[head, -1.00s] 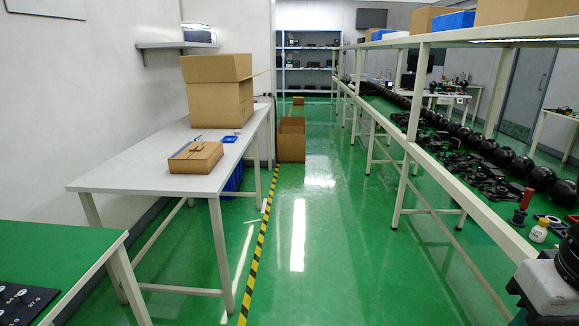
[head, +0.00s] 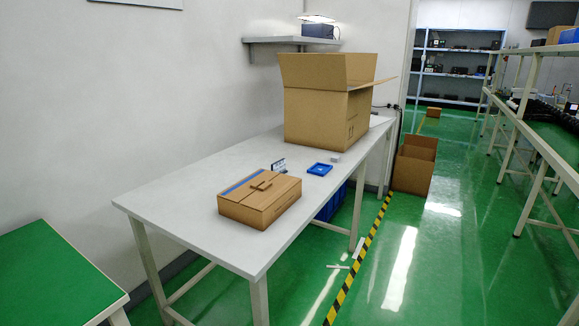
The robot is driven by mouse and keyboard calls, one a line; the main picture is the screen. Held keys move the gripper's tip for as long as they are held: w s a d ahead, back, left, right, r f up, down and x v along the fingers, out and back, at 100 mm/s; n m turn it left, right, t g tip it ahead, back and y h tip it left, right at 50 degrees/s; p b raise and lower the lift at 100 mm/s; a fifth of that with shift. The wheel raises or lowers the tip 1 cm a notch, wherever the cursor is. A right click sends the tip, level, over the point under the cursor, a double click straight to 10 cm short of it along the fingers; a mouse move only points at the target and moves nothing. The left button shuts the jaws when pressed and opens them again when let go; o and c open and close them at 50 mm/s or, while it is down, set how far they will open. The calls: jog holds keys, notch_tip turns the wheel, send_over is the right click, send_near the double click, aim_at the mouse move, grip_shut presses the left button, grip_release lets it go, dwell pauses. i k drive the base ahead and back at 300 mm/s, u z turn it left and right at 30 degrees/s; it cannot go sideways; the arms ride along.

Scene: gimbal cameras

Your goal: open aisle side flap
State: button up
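A large cardboard box (head: 326,115) stands on the far part of the white table (head: 180,195) in the head view. Its top flaps stand up, and one flap (head: 374,85) sticks out to the right, toward the aisle. A smaller flat cardboard box (head: 260,200) lies nearer on the same table, with its lid closed, a blue strip and a small tab on top. My gripper is not in the head view, so its state and place are hidden.
A small blue tray (head: 319,169) lies between the boxes. An open cardboard box (head: 413,165) stands on the floor past the table. The green aisle floor (head: 440,250) is clear right of the yellow-black tape (head: 357,262). A green-topped table (head: 50,275) is at lower left.

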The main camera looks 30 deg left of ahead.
aim_at(269, 193)
jog(key=i, duration=1.25)
jog(key=u, duration=1.95)
jog(key=i, duration=1)
